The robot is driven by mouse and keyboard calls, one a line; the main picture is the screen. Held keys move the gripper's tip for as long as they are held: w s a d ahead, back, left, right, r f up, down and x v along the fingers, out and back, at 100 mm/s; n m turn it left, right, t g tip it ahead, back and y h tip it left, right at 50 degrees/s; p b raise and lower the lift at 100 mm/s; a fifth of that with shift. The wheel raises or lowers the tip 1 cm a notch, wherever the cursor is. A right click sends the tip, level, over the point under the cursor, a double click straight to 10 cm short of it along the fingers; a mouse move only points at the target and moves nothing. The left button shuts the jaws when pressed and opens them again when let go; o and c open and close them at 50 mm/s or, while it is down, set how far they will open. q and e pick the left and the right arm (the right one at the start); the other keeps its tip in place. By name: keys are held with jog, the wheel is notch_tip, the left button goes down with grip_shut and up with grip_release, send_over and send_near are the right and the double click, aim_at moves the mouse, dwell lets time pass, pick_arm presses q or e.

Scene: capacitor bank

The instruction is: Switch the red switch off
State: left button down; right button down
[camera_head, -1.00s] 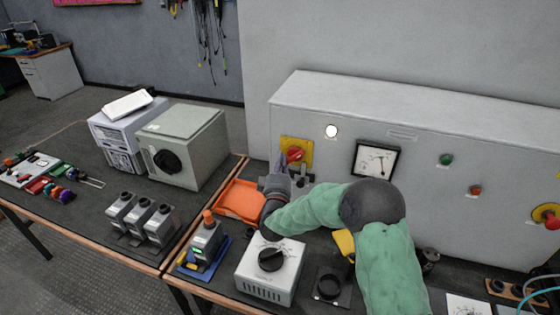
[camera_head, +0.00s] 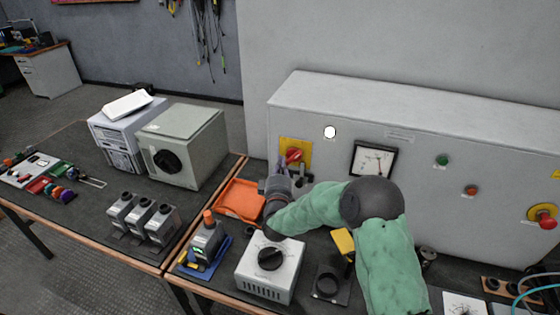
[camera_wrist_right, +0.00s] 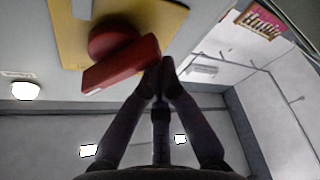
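The red switch (camera_head: 293,155) is a rotary handle on a yellow plate at the left of the grey cabinet front. In the right wrist view its red handle (camera_wrist_right: 120,62) lies tilted, its right end higher, on a round red base. My right gripper (camera_wrist_right: 163,72) has its two fingertips together just beside and below the handle's right end. Nothing shows between them, and whether they touch the handle I cannot tell. In the head view the right gripper (camera_head: 282,170) is just below the switch, partly hidden behind my wrist. My left gripper is out of view.
The cabinet (camera_head: 430,130) also carries a dial meter (camera_head: 373,160), a green button (camera_head: 442,160) and a red emergency button (camera_head: 546,222). An orange tray (camera_head: 241,199), a grey knob box (camera_head: 270,268) and a yellow object (camera_head: 343,240) stand close around my right arm.

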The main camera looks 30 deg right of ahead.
jog(key=s+n+g+p, duration=0.1)
jog(key=n+p, duration=0.2)
jog(key=d+f+n+y+p, duration=0.1)
jog(key=n+p, duration=0.2)
jog(key=s+d+f+n+g+y+p, duration=0.1)
jog(key=n+p, duration=0.2)
jog(key=n, duration=0.1)
jog(key=shift+s+d+f+g, duration=0.2)
jog(key=shift+s+g, duration=0.1)
jog(key=shift+s+d+r, duration=0.1)
jog(key=shift+s+d, duration=0.1)
dwell(0.7)
